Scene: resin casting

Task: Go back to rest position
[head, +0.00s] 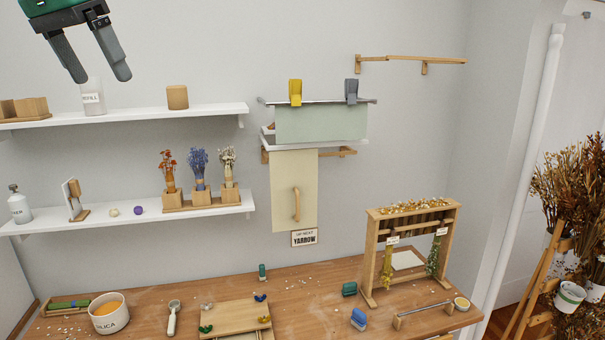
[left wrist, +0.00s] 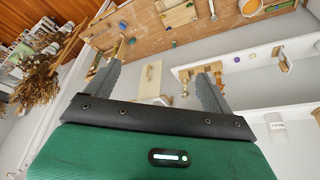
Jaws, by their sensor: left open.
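My left gripper (head: 97,66) hangs at the top left of the head view, in front of the upper wall shelf (head: 150,116). Its two grey fingers are spread apart with nothing between them. In the left wrist view the gripper (left wrist: 165,88) also shows open and empty, with the wall, shelf and table beyond it. The refill bottle (head: 93,97) appears just below and behind the fingers in the head view; I cannot tell how far it is from them. My right gripper is not in view.
The wooden table (head: 285,290) holds a silica tub (head: 109,314), a scoop (head: 174,317), a wooden board (head: 235,318) and a drying rack (head: 369,255). A lower shelf (head: 120,216) carries three small dried bunches. Dried flowers stand at the right.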

